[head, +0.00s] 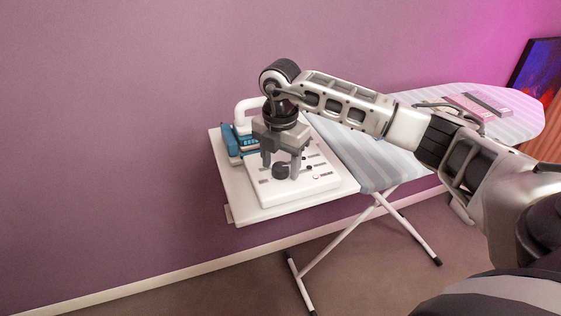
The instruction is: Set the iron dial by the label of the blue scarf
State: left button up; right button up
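A white control panel (322,181) lies on the white shelf at the end of the ironing board. A round black dial (281,173) stands on its left part. My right gripper (280,166) points down over the panel, its two fingers apart on either side of the dial. I cannot tell whether the fingers touch it. A blue-and-white object (233,143), perhaps the iron, stands behind the gripper and is partly hidden. I cannot make out a blue scarf or its label. My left gripper is not in view.
The striped ironing board (362,150) extends right, with a pink and grey flat item (480,106) at its far end. The white shelf (250,212) has a bare front edge. Crossed white legs (336,238) stand below. A purple wall is close behind.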

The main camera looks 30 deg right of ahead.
aim_at(280, 166)
notch_tip(280, 166, up, 16)
dwell(0.6)
dwell(0.4)
